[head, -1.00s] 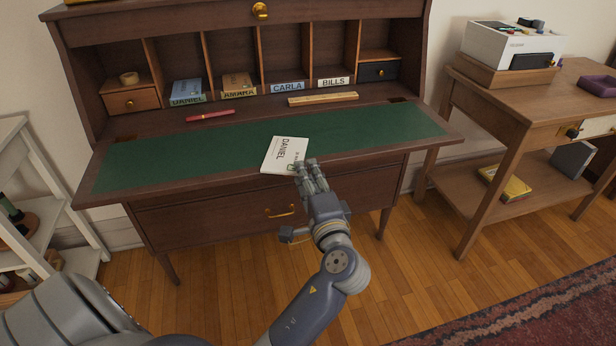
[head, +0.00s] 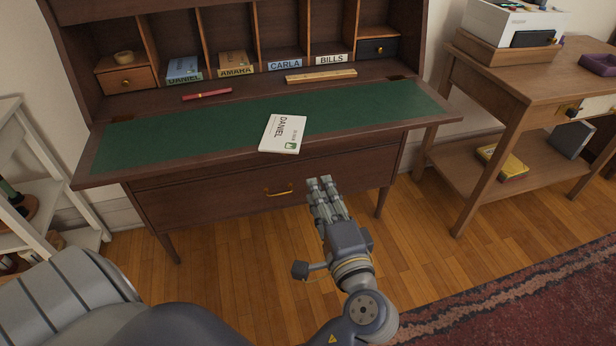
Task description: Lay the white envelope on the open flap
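The white envelope (head: 282,134), marked DANIEL with a small green stamp, lies flat on the open flap (head: 180,137) of the desk. It rests partly on the green inlay and partly on the wooden front border. Its near end reaches the flap's front edge; I cannot tell whether a corner overhangs. My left gripper (head: 319,181) is in front of the flap, apart from the envelope and holding nothing visible. Its two fingers look close together, and I cannot tell whether they are open or shut. My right gripper is not in view.
Labelled pigeonholes stand at the back. A side table (head: 490,68) with a printer is at right, a white shelf (head: 52,165) at left. The green inlay is mostly bare.

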